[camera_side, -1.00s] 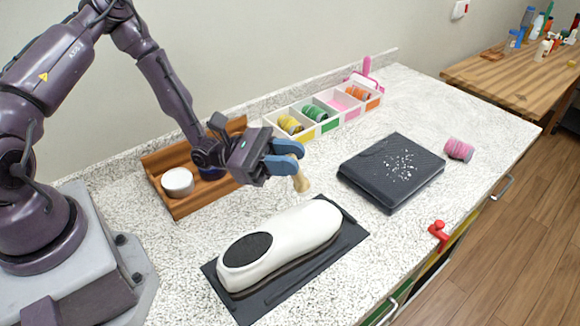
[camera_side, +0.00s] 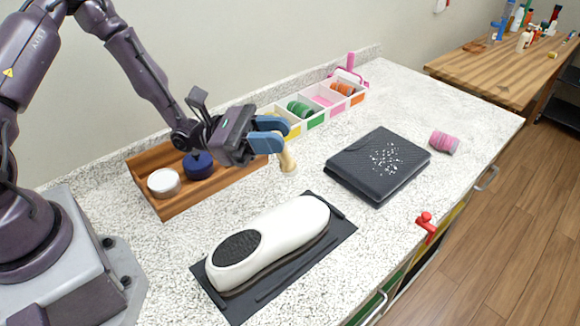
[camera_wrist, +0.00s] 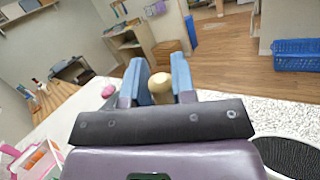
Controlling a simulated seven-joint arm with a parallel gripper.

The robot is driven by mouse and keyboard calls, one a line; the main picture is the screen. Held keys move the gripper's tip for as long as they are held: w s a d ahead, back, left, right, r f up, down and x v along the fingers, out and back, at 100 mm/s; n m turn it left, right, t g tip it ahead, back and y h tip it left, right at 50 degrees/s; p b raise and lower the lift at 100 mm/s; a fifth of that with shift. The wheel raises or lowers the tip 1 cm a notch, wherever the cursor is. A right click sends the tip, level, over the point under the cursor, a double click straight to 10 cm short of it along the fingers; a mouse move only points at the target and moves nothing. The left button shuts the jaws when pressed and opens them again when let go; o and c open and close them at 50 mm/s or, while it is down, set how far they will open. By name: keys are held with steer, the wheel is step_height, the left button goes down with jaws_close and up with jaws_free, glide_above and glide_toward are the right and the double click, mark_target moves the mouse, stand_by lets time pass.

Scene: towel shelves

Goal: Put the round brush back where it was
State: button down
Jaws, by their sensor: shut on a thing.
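The round brush (camera_side: 287,158) is a short pale wooden piece. It hangs below my blue fingers, nearly upright, its lower end close to the white speckled counter; I cannot tell if it touches. My gripper (camera_side: 278,135) is shut on it, behind the white shoe-like form. In the wrist view the brush (camera_wrist: 160,84) shows as a rounded beige end between the two fingers (camera_wrist: 158,82). The fingers hide its upper part. A wooden tray (camera_side: 172,208) with a white round pot (camera_side: 163,182) and a dark blue round pot (camera_side: 198,164) stands to the left.
The white form (camera_side: 290,225) rests on a dark mat (camera_side: 335,240) in front. A divided white box (camera_side: 318,122) with coloured rolls stands at the back. A black folded item (camera_side: 350,177), pink roll (camera_side: 444,142) and red tap-like piece (camera_side: 426,221) lie to the right.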

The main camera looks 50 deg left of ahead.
steer(key=shift+a, duration=0.3)
steer(key=w+a+f+n+t+y, duration=0.1)
steer(key=w+a+n+t+y, duration=0.25)
steer(key=a+n+y, duration=0.75)
steer(key=w+a+f+n+t+y, duration=0.1)
steer(key=w+a+n+t+y, duration=0.45)
steer(key=a, duration=1.15)
steer(key=s+f+m+g+y, duration=0.1)
steer(key=s+f+m, duration=0.1)
steer(key=f, duration=0.6)
steer(key=shift+s+g, duration=0.3)
steer(key=shift+s, duration=0.2)
steer(key=shift+f, duration=0.65)
steer(key=c, duration=0.9)
jaws_free()
steer(key=shift+c, duration=0.2)
steer(key=shift+r, duration=0.15)
